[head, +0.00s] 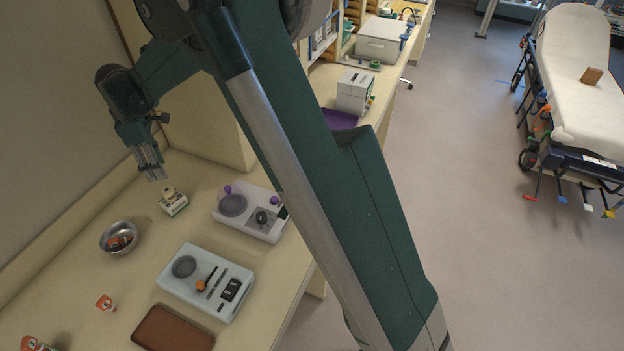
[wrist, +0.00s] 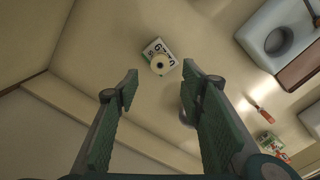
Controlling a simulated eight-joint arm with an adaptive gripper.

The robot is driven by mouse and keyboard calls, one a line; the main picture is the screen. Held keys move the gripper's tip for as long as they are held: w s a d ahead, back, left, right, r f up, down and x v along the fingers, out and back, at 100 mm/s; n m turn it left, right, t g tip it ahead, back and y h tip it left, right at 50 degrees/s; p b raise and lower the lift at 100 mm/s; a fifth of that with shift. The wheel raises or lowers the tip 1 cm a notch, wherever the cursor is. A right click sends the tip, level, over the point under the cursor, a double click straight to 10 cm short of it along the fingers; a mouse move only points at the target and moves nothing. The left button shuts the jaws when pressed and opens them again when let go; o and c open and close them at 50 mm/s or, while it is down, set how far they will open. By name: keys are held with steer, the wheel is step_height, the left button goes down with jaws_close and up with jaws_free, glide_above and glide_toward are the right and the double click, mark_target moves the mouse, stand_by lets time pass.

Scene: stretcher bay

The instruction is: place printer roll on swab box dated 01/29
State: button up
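The pale printer roll (wrist: 161,64), with a dark core, appears to rest on a small white-and-green box (wrist: 153,48) with dark lettering. In the head view, the roll (head: 168,192) and box (head: 176,206) stand on the cream counter. Whether this is the swab box dated 01/29 I cannot tell; no date is readable. My gripper (wrist: 160,73) is open and empty, with its fingers spread wide. In the head view, my gripper (head: 152,173) hangs above the counter, up and to the left of the roll, apart from it.
A metal bowl (head: 107,243) with red items, a blue-grey tray (head: 220,303), a device with purple knobs (head: 270,232), a brown pad (head: 172,330) and orange-white items (head: 105,303) share the counter (head: 60,275). A wall runs along its left side.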

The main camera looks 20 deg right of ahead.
steer(key=s+d+r+m+t, duration=0.1)
steer(key=s+d+r+m, duration=0.2)
steer(key=s+d+r, duration=0.35)
steer(key=s+d+r+m+t, duration=0.1)
steer(key=s+d+r+m, duration=0.2)
steer(key=d, duration=0.6)
steer(key=s+d+r+m+t, duration=0.1)
steer(key=s+d+r+m, duration=0.1)
steer(key=s+d+r, duration=0.45)
steer(key=s+d+f+m+t, duration=0.1)
steer(key=s+d+m, duration=0.3)
steer(key=s+d, duration=0.5)
steer(key=s+d+f+m+t, duration=0.1)
steer(key=s+d+m+t, duration=0.2)
steer(key=s+d, duration=0.7)
steer(key=s+m, duration=0.1)
steer(key=s, duration=0.1)
steer(key=shift+s+f+m, duration=0.25)
steer(key=shift+s+m, duration=0.05)
steer(key=shift+s, duration=0.1)
steer(key=shift+d+f, duration=0.1)
steer(key=shift+f, duration=0.05)
step_height(320, 180, down, 9)
steer(key=b, duration=0.9)
